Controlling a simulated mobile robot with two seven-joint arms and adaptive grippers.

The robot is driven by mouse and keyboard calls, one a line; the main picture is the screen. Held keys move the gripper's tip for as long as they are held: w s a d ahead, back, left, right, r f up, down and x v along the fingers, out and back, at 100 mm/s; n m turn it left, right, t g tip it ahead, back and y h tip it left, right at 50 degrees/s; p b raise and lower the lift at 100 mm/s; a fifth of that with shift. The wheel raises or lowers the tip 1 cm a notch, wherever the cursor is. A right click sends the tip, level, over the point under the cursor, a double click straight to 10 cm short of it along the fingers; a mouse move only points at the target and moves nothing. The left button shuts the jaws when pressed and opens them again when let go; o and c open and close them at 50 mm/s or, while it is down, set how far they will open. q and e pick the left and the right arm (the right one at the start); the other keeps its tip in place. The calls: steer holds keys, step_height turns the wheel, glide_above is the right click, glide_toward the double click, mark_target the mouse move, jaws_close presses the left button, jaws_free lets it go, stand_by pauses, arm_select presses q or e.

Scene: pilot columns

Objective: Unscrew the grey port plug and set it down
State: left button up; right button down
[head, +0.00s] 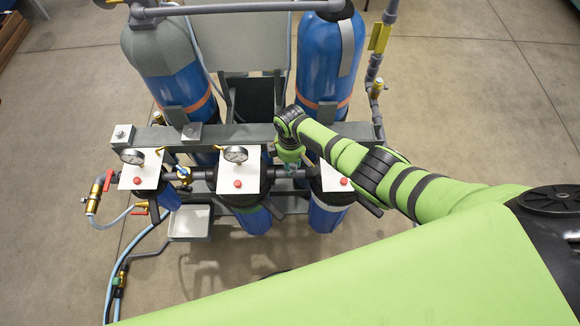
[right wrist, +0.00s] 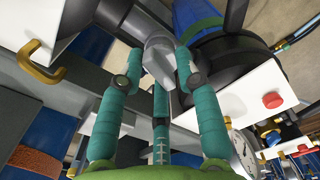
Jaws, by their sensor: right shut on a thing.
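The grey port plug (right wrist: 160,68) shows in the right wrist view as a light grey flat grip at a grey pipe fitting (right wrist: 145,22). My right gripper (right wrist: 158,60) is shut on it, with teal fingers on both sides. The plug appears to be still at the fitting; the thread is hidden. In the head view, my right gripper (head: 290,170) points down at the dark pipe between the middle and right filter housings, and the plug cannot be made out there. My left gripper is not in view.
Blue filter housings (head: 252,218) with white plates and red buttons hang along the rack. Pressure gauges (head: 235,154) stand above two of them. Two blue tanks (head: 325,62) rise behind. A small grey tray (head: 190,222) sits front left. Open floor (head: 60,265) surrounds the rack.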

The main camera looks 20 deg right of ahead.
steer(key=shift+a+n, duration=0.15)
steer(key=shift+n, duration=0.15)
steer(key=n, duration=0.4)
steer(key=shift+n+b, duration=0.3)
steer(key=n, duration=0.3)
steer(key=shift+b, duration=0.3)
steer(key=shift+n, duration=0.7)
steer(key=n, duration=0.2)
steer(key=shift+n+b, duration=0.3)
steer(key=shift+b, duration=0.1)
steer(key=shift+n, duration=1)
